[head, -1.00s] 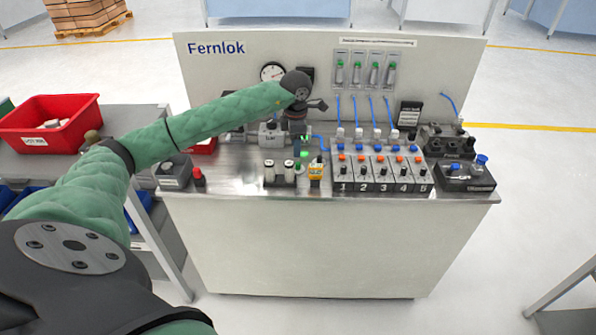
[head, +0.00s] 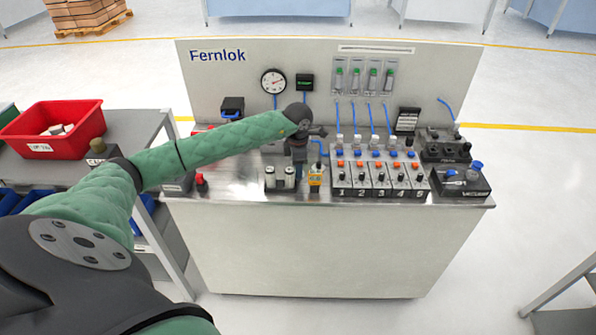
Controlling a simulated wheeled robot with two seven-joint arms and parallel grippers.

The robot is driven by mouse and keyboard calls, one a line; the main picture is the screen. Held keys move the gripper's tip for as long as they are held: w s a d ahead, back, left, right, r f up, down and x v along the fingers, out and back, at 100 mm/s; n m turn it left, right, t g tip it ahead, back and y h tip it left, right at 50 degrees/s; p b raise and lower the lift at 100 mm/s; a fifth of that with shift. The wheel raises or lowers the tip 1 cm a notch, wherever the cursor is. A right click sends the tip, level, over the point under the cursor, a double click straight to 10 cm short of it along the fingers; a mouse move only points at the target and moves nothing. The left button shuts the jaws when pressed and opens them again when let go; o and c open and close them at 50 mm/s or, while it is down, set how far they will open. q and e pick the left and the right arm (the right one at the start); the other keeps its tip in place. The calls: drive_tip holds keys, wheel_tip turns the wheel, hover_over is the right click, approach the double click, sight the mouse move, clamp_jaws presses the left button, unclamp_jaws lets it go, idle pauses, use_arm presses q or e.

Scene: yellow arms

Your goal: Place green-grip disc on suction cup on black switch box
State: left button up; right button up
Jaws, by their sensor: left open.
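My right gripper is not in view.
Silver cylinders (head: 280,178) and a yellow device (head: 316,178) stand close to the gripper. A row of numbered switch modules (head: 376,180) lies between it and the black box. The upright Fernlok panel (head: 217,75) backs the bench. A red bin (head: 55,140) is at left.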

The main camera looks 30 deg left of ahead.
use_arm(q)
drive_tip(key=shift+f, duration=0.25)
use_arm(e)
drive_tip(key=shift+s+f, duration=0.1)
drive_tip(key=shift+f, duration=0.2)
use_arm(q)
clamp_jaws()
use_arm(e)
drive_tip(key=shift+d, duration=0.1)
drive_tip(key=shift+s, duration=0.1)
